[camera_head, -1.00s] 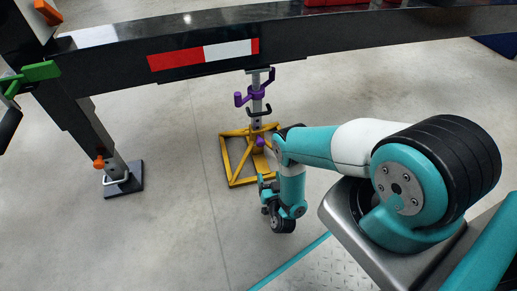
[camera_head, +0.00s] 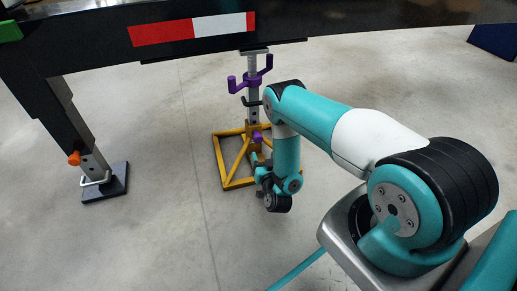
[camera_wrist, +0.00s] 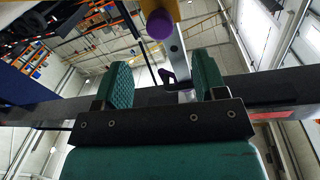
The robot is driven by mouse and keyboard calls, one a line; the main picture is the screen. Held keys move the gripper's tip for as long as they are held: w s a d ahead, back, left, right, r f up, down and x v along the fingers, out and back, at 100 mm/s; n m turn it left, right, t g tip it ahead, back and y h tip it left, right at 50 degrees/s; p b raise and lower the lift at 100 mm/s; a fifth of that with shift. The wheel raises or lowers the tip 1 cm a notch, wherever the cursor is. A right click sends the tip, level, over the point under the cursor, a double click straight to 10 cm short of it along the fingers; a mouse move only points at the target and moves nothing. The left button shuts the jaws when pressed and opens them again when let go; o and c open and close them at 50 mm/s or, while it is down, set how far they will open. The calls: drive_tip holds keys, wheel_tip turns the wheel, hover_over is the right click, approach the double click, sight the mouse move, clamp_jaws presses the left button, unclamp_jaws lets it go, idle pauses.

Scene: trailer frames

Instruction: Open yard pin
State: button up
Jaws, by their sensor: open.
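A yard stand (camera_head: 253,75) with a grey post rises from a yellow base frame (camera_head: 218,160) to the underside of the dark beam. A purple pin knob (camera_head: 257,138) sits low on the post, just above the base. A purple two-armed handle (camera_head: 240,84) is higher up. My gripper (camera_wrist: 162,62) is open, with two green ridged fingers and nothing between them. In the wrist view the round purple knob (camera_wrist: 159,23) shows beyond the fingertips, apart from them. In the head view my arm partly hides the base, and the fingers are mostly hidden beside it.
The dark trailer beam (camera_head: 100,50) with a red and white strip (camera_head: 190,28) spans overhead. A trailer leg with an orange knob (camera_head: 74,158) stands on a dark foot (camera_head: 110,185) at left. The concrete floor between leg and stand is clear.

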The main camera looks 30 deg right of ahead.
sight(259, 140)
drive_tip(key=b+x, duration=0.6)
drive_tip(key=x, duration=0.1)
drive_tip(key=shift+w+d+f, duration=0.15)
drive_tip(key=shift+w+f, duration=0.05)
drive_tip(key=shift+w, duration=0.15)
drive_tip(key=shift+w+d+r, duration=0.15)
drive_tip(key=shift+w, duration=0.25)
drive_tip(key=shift+w+d+r, duration=0.1)
drive_tip(key=shift+w, duration=0.25)
drive_tip(key=shift+c, duration=0.5)
